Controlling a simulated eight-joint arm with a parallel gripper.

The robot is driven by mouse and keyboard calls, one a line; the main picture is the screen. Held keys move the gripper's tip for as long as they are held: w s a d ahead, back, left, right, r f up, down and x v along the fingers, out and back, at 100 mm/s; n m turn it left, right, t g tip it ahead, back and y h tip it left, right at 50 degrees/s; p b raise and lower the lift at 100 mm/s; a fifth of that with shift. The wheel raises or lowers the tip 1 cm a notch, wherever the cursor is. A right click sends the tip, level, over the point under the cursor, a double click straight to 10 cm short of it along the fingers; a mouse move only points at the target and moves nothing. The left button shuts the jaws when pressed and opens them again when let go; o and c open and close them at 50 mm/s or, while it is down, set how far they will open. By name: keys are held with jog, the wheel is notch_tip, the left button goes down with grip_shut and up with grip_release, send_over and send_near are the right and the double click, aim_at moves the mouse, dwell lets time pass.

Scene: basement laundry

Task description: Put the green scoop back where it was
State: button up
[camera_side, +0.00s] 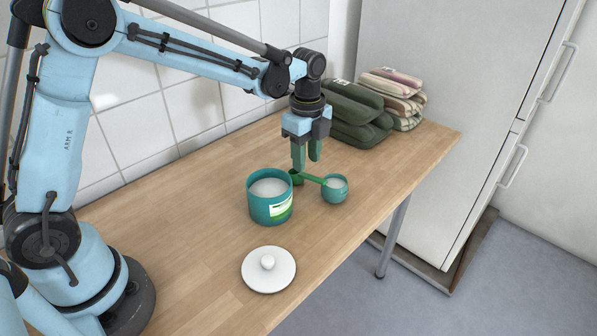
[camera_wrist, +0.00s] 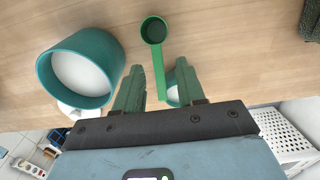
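The green scoop (camera_side: 313,179) lies between a teal tub (camera_side: 269,207) of white powder and a small teal cup (camera_side: 335,194) with white contents. In the wrist view the scoop (camera_wrist: 160,72) shows a dark round bowl pointing away from me, its handle running back between my fingers. The handle's end is near the small cup (camera_wrist: 173,93); I cannot tell whether it touches the rim. My gripper (camera_side: 306,165) is above the scoop with its fingers apart, with a gap on each side of the handle in the wrist view (camera_wrist: 160,68). Nothing is held.
A white knobbed lid (camera_side: 268,278) lies on the wooden table (camera_side: 180,240) in front of the tub. Folded dark green (camera_side: 350,115) and striped cloths (camera_side: 395,90) are stacked at the back. A tiled wall borders the table behind; a white cabinet stands at the right.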

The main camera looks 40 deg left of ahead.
notch_tip(320, 180, up, 10)
jog(key=r, duration=0.1)
jog(key=s+a+f+n+t, duration=0.1)
jog(key=s+f+n+t, duration=0.1)
jog(key=s+n, duration=0.6)
jog(key=s+a+f+n+t, duration=0.1)
jog(key=s+a+n+t, duration=0.1)
jog(key=s+n+t, duration=0.3)
jog(key=s+n, duration=0.3)
jog(key=n, duration=0.2)
jog(key=shift+f, duration=0.35)
jog(key=o, duration=0.5)
jog(key=shift+w, duration=0.1)
